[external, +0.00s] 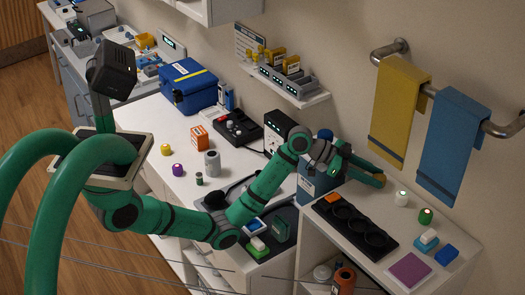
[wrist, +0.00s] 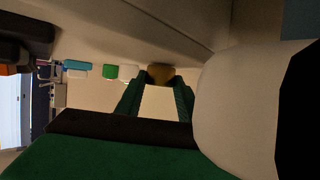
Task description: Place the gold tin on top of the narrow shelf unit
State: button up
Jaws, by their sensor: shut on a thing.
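The gold tin (external: 379,180) is between the fingertips of my gripper (external: 373,176), which is shut on it. In the wrist view the tin (wrist: 160,73) shows at the ends of the two green fingers (wrist: 157,84), which partly cover it. A white-topped unit (external: 462,243) with an open front at the right looks like the narrow shelf unit. The tin is at the back of its top, near the wall. I cannot tell whether it touches the surface.
Yellow (external: 398,110) and blue (external: 452,145) towels hang from a rail above.

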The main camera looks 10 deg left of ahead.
jog(key=shift+f, duration=0.15)
jog(key=o, duration=1)
jog(key=shift+a, duration=0.15)
jog(key=v, duration=1.2)
